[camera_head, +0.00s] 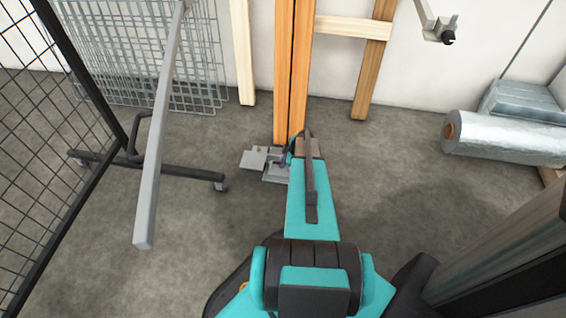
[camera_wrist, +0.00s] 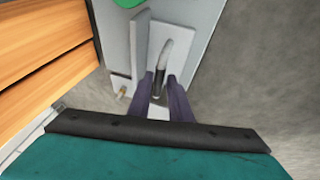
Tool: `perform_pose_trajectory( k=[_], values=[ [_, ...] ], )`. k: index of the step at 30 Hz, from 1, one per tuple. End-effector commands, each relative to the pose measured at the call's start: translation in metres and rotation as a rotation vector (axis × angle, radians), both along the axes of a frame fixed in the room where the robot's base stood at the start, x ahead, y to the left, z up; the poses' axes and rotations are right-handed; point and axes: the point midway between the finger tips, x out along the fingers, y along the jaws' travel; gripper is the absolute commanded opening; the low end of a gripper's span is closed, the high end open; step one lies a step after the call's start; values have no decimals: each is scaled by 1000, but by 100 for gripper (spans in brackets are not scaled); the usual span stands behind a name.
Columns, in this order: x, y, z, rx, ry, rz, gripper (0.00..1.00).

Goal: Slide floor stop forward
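The floor stop is a grey metal plate assembly (camera_head: 254,159) on the floor at the foot of the orange wooden posts. In the wrist view its grey plate (camera_wrist: 190,25) carries an upright flange and a curved handle (camera_wrist: 162,55) with a dark lower end. My gripper (camera_wrist: 159,75) has two purple fingers, one on each side of the handle. A narrow gap shows beside the handle, so the fingers look open around it. In the head view my gripper (camera_head: 286,160) is at the stop, mostly hidden by my teal arm.
Orange wooden posts (camera_head: 291,75) stand right behind the stop. A grey slanted bar (camera_head: 160,130) and a black wheeled stand (camera_head: 180,170) are at the left, near wire mesh panels. A silver wrapped roll (camera_head: 510,140) lies at the right. The floor between is clear.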

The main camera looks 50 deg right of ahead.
Motion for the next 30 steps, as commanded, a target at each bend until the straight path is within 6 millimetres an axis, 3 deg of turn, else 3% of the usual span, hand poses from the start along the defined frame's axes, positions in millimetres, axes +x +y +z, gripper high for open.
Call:
perform_pose_trajectory(
  k=[1, 3, 14, 30],
  values=[
    [0, 0, 0, 0, 0, 0, 9],
    [0, 0, 0, 0, 0, 0, 0],
    [2, -4, 0, -1, -1, 0, 0],
    [32, -51, -1, -1, -1, -2, 0]
  ],
)
